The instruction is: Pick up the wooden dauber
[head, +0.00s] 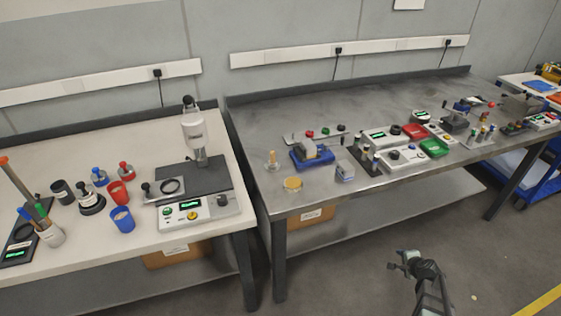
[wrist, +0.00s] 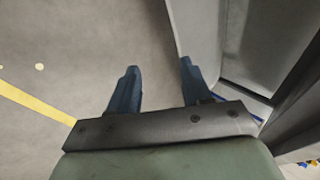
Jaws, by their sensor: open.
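A small upright piece with a wooden-coloured handle (head: 272,158) stands near the left front of the grey metal bench (head: 330,112); it looks like the wooden dauber, but it is too small to be certain. A low round tan-topped pot (head: 293,184) sits just in front of it, apart from it. My gripper (head: 396,262) is open and empty, low in front of the bench and well to the right of the dauber. In the wrist view its two blue fingers (wrist: 159,70) are spread with only floor between them. The dauber is not in the wrist view.
Near the dauber are a blue vise-like fixture (head: 314,155) and a small grey block (head: 345,171). Several boxes and trays fill the bench's right part. A white bench (head: 80,238) with a press stands left, across a narrow gap. Open floor lies in front.

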